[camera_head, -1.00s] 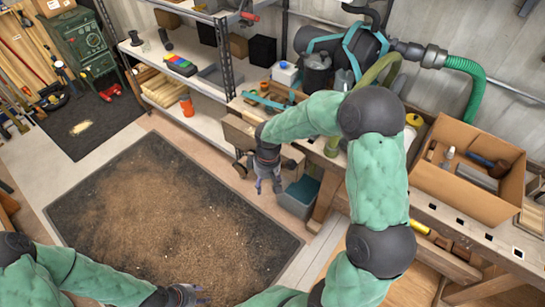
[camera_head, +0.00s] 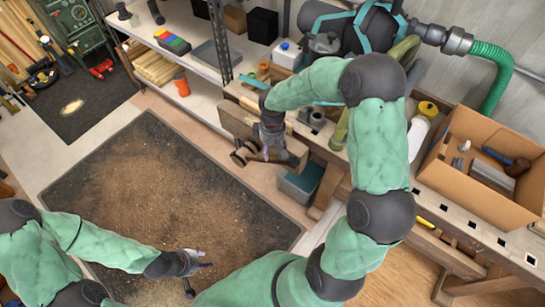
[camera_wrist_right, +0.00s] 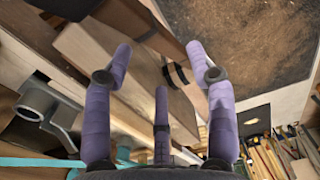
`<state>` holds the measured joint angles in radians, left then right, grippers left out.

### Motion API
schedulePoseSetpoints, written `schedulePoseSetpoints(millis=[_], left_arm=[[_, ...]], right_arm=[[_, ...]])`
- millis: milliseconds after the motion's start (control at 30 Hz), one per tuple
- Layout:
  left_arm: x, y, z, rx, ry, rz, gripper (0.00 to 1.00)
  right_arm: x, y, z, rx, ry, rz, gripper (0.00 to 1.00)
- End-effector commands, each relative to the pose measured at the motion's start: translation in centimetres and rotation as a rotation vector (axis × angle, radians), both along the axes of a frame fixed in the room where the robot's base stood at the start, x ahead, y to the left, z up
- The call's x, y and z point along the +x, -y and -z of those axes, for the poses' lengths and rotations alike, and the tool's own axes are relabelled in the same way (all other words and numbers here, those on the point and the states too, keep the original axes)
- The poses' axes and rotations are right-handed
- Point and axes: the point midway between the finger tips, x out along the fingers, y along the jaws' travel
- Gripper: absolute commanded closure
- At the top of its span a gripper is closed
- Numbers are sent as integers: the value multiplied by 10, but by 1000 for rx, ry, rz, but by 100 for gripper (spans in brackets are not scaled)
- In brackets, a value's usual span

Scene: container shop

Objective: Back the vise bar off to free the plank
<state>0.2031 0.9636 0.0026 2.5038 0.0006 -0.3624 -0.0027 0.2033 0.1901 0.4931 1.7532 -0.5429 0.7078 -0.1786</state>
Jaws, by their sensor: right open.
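The wooden vise (camera_head: 238,120) is at the left end of the workbench. Its block-like jaw (camera_wrist_right: 95,55) fills the upper left of the right wrist view. A lighter wooden piece (camera_wrist_right: 150,98), perhaps the plank, lies behind my fingers there. A short dark part (camera_wrist_right: 176,74) shows between the fingers; I cannot tell if it is the vise bar. My right gripper (camera_head: 274,152) hangs over the vise's front and hides part of it. It also shows in the wrist view (camera_wrist_right: 160,75), its purple fingers spread and empty. My left gripper (camera_head: 200,268) is open and empty over the floor mat.
A cardboard box (camera_head: 482,165) of tools stands on the bench at right. A teal-grey bin (camera_head: 300,183) is under the bench, close to my right gripper. Shelving (camera_head: 205,95) stands behind. The dark, dusty mat (camera_head: 160,195) is clear.

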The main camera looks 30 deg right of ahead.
Motion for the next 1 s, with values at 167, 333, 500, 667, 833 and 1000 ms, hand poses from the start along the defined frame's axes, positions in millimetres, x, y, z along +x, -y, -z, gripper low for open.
schedulePoseSetpoints(millis=[167,333,500,667,833,1000], left_arm=[[0,0,11,0,0,0,60],[0,0,16,0,0,0,60],[0,0,17,0,0,1,60],[0,0,16,0,1,0,60],[0,0,16,0,1,0,60],[0,0,16,0,1,0,60]], right_arm=[[-1,0,32,0,-2,0,43],[0,0,47,0,0,1,43],[0,0,52,0,0,0,43],[0,0,52,-1,1,0,43],[0,0,52,0,1,0,71],[0,0,52,-1,1,0,100]])
